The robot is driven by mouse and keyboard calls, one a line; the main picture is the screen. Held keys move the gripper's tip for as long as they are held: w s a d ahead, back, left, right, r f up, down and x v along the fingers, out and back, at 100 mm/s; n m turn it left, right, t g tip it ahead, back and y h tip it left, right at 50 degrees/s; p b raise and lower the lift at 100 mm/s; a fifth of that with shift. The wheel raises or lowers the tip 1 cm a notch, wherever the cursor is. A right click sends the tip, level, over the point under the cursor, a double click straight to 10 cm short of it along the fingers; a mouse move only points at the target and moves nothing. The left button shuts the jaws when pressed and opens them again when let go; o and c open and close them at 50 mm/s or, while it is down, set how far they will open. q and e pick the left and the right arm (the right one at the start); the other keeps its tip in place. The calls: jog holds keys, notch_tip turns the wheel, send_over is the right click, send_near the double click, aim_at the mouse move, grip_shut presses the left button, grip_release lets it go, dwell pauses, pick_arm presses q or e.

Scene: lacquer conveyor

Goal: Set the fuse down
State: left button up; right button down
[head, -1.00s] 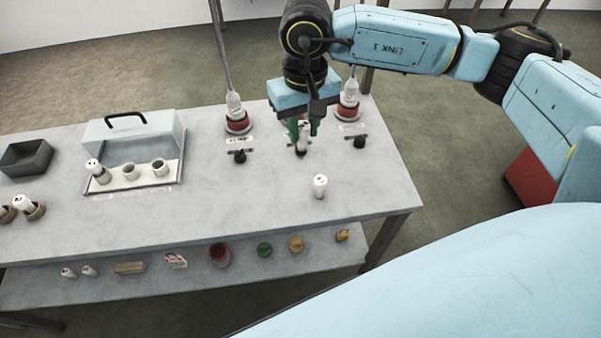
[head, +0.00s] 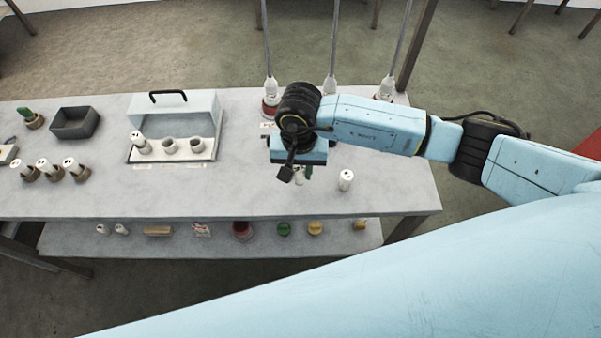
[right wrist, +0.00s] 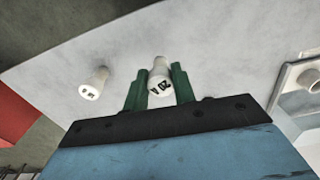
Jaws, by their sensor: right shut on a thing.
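My right gripper (right wrist: 159,88) has green fingers shut on a white fuse (right wrist: 160,80) with black marking on its end, upright between them. In the head view the right gripper (head: 303,173) is over the front part of the grey table (head: 235,197), its fingers partly hidden by my wrist. I cannot tell whether the held fuse touches the table. Another white fuse (head: 346,179) stands on the table just right of the gripper; it also shows at left in the right wrist view (right wrist: 92,82). My left gripper is not in view.
A tray (head: 172,158) with an open cover and several holders stands left of the gripper. Further left are a dark bin (head: 75,123) and several fuses in brown holders (head: 52,172). A lower shelf (head: 70,240) holds small items.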

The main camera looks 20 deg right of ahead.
aim_at(299, 170)
jog(key=shift+f, duration=1.4)
jog(key=c, duration=1.1)
grip_release()
jog(key=shift+c, duration=0.2)
notch_tip(299, 170, up, 12)
jog(key=shift+r+b, duration=0.15)
jog(key=shift+b, duration=0.35)
